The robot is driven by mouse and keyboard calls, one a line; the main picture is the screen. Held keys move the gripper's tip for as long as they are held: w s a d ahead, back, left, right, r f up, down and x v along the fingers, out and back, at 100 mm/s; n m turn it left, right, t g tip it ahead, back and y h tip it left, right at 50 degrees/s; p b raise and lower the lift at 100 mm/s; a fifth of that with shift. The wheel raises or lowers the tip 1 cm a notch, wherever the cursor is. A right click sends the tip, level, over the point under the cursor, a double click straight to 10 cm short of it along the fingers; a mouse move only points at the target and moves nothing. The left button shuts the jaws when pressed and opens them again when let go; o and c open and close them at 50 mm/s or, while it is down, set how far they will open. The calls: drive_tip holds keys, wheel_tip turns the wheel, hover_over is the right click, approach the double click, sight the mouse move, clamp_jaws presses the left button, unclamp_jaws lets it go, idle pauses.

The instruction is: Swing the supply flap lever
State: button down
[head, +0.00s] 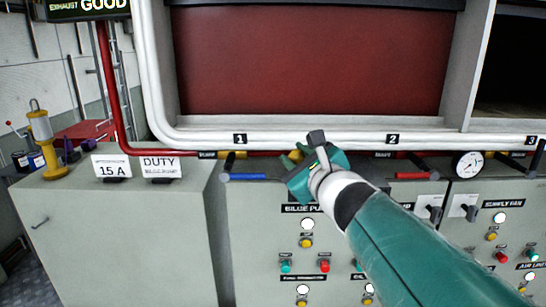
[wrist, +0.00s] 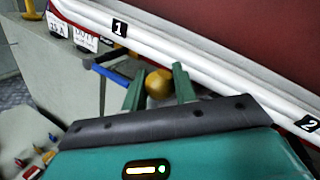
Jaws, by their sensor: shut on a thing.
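My gripper (head: 300,160) reaches to the pipe rail between the signs 1 and 2. In the wrist view its two green fingers (wrist: 159,74) stand on either side of a rounded yellow knob (wrist: 158,85) and are shut on it. In the head view the knob is mostly hidden by my gripper. I cannot read a label that marks this knob as the supply flap lever. A blue-handled lever (head: 246,177) lies level to the left of my gripper, and a red-handled lever (head: 412,175) to the right.
A white pipe (head: 270,140) with signs 1, 2 and 3 runs above the grey cabinets. A gauge (head: 468,164) stands at the right. Cards (head: 111,167) and a yellow lamp (head: 42,135) stand on the left cabinet. Buttons and lamps (head: 307,224) sit below my gripper.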

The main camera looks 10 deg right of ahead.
drive_tip(key=shift+a+f, duration=0.1)
drive_tip(key=shift+a, duration=0.2)
drive_tip(key=c, duration=1.5)
unclamp_jaws()
drive_tip(key=shift+c, duration=0.2)
drive_tip(key=o, duration=0.4)
drive_tip(key=shift+w+a, duration=0.1)
drive_tip(key=shift+w, duration=0.1)
drive_tip(key=shift+s+d, duration=0.3)
drive_tip(key=shift+s, duration=0.15)
drive_tip(key=s+d, duration=0.2)
drive_tip(key=s, duration=1.1)
drive_tip(key=shift+d, duration=0.25)
